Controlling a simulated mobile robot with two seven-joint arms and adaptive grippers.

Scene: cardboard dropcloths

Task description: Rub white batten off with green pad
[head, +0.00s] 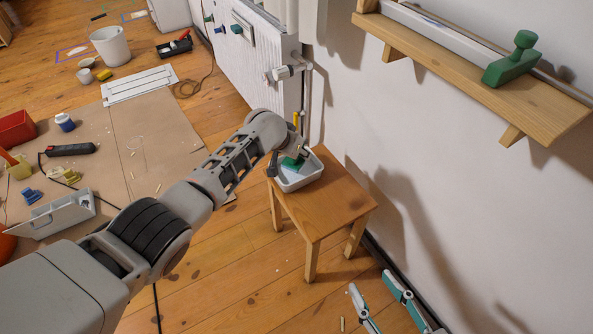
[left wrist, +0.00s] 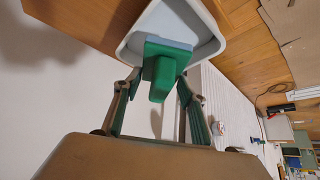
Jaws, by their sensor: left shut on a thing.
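The green pad (left wrist: 160,68), with a green grip and a pale blue-grey sole, is in the white tray (left wrist: 207,48). My left gripper (left wrist: 155,88) is shut on its grip; in the head view the gripper (head: 288,157) is over the tray, partly hiding the pad. The long white batten (head: 440,34) lies along the wooden wall shelf (head: 470,72) at upper right. My right gripper (head: 376,285) is open and empty at the bottom, right of the stool.
A green knobbed block (head: 513,62) sits on the shelf at the batten. The tray stands on a wooden stool (head: 340,200) near the wall. Cardboard (head: 150,145) with tools covers the left floor; a radiator (head: 255,60) is behind.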

